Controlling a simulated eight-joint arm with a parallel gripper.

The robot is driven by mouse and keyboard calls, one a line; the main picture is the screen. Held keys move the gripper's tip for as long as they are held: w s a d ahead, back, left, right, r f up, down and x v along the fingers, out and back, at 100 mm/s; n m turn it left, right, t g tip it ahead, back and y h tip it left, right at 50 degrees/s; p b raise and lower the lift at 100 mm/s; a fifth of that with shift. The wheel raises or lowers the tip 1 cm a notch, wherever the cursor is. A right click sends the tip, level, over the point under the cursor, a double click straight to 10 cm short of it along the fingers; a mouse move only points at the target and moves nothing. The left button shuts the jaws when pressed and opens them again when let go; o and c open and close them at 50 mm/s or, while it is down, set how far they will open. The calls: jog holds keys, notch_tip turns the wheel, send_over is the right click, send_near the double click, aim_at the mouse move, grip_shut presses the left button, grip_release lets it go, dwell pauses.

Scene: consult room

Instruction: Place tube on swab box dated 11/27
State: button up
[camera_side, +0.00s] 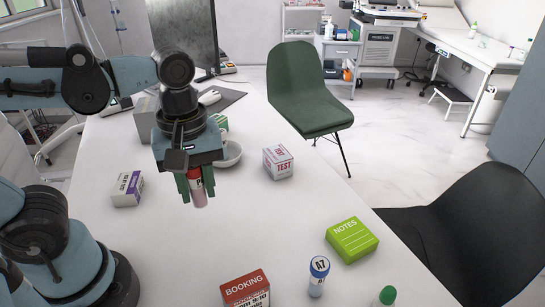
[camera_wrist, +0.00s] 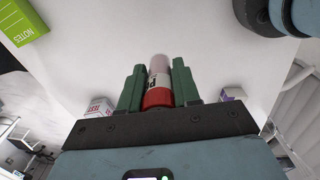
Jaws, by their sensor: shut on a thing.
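My gripper (camera_side: 195,186) is shut on a tube (camera_side: 200,196) with a red cap and a white label, held cap-up above the white table. In the wrist view, the tube (camera_wrist: 158,78) sits between the two green fingers. No box shows a readable 11/27 date. A white and purple box (camera_side: 127,188) stands left of my gripper. A white and pink box marked TEST (camera_side: 278,162) stands to its right. A green and white box (camera_side: 221,122) is partly hidden behind my gripper.
A white bowl (camera_side: 232,155) is just behind my gripper. The middle of the table (camera_side: 225,235) is clear.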

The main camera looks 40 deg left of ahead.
jog(key=w+a+r+n, duration=0.1)
jog(key=a+n, duration=0.3)
jog(key=a, duration=0.5)
jog(key=n, duration=0.3)
send_over(126, 182)
notch_tip(126, 182, down, 5)
jog(key=shift+f, duration=0.2)
jog(key=shift+d+f, duration=0.1)
jog(key=shift+f, duration=1.9)
jog(key=shift+f, duration=0.1)
jog(key=o, duration=1)
